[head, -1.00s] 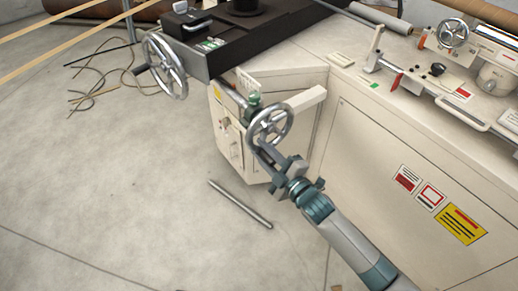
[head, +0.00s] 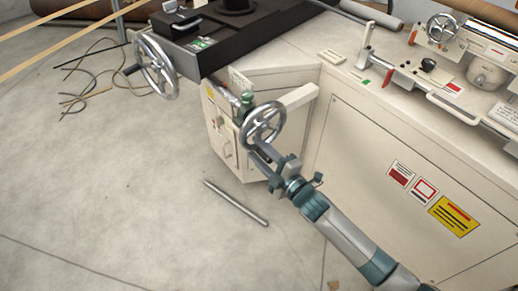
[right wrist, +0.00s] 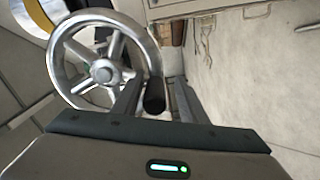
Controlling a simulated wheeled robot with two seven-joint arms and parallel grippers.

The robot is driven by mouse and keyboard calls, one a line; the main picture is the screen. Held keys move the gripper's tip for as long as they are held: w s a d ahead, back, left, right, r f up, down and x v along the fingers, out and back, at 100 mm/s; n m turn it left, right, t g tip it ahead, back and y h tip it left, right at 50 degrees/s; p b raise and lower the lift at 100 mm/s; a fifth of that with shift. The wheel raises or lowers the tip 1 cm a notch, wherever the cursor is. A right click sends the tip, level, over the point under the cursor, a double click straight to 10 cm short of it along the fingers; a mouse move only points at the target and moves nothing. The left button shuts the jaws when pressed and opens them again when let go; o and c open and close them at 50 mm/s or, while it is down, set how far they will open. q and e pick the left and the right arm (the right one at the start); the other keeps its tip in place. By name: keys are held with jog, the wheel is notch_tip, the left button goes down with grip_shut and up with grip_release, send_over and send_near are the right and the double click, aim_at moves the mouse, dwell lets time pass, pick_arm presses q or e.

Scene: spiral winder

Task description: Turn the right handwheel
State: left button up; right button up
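A silver spoked handwheel (head: 262,107) is mounted on the near corner of the white cabinet, by a green fitting. My right gripper (head: 264,154) is at its lower rim in the head view. In the right wrist view the wheel (right wrist: 62,82) fills the upper left, and its black handle (right wrist: 154,97) lies between the two fingers of my right gripper (right wrist: 158,90). The fingers are apart, with a gap visible on the handle's right side. Contact on the left side is unclear. My left gripper is not in view.
Another handwheel (head: 141,43) sits at the left on the black carriage (head: 247,32). A smaller wheel (head: 430,27) is on the machine top. A metal rod (head: 236,203) and loose cables (head: 84,98) lie on the floor. The cabinet front (head: 350,170) stands right of my arm.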

jog(key=shift+d+r, duration=0.1)
jog(key=shift+r, duration=0.1)
